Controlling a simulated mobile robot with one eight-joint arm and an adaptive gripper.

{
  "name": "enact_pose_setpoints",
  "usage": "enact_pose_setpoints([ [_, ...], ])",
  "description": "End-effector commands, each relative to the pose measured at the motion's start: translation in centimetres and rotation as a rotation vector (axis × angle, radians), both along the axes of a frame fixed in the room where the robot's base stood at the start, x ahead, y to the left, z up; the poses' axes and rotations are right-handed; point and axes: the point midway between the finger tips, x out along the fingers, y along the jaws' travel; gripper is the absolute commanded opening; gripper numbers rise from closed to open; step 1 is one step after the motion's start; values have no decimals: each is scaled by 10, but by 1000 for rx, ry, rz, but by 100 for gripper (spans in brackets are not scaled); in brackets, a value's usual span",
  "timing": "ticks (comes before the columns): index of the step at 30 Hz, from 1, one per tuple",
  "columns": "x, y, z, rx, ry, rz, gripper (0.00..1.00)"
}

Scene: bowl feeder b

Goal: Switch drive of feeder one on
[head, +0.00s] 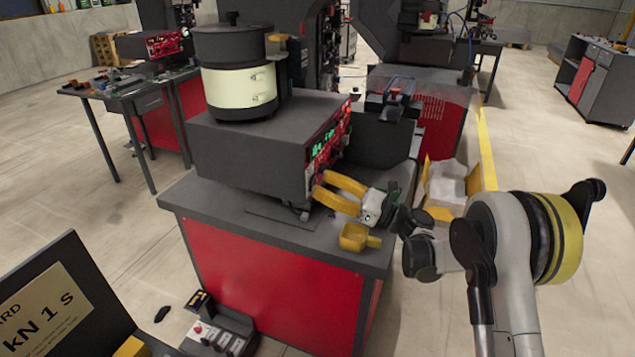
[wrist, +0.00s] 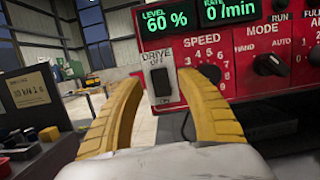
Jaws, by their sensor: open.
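The feeder's red control panel (wrist: 225,85) fills the upper right of the wrist view. The drive switch (wrist: 160,82) is a black rocker on a pale plate marked DRIVE, OFF above and ON below; I cannot tell for sure which end is pressed in. The displays above read level 60 % and rate 0/min. In the head view, the feeder (head: 255,150) is a dark box under a cream and dark bowl. My gripper (head: 320,185) has yellow fingers, open and empty, pointing at the panel. In the wrist view its fingertips (wrist: 159,80) flank the switch; contact is not visible.
A yellow scoop (head: 357,238) lies on the bench (head: 285,238) below my gripper. A yellow-edged box with white lining (head: 447,185) stands to the right. Mode and speed knobs (wrist: 270,63) sit right of the switch. A pedal unit (head: 218,332) is on the floor.

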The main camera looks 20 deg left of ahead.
Motion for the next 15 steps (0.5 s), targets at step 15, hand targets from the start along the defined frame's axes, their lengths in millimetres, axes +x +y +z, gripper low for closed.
enact_pose_setpoints([
  [15, -7, -93, -25, 0, 1, -2, 45],
])
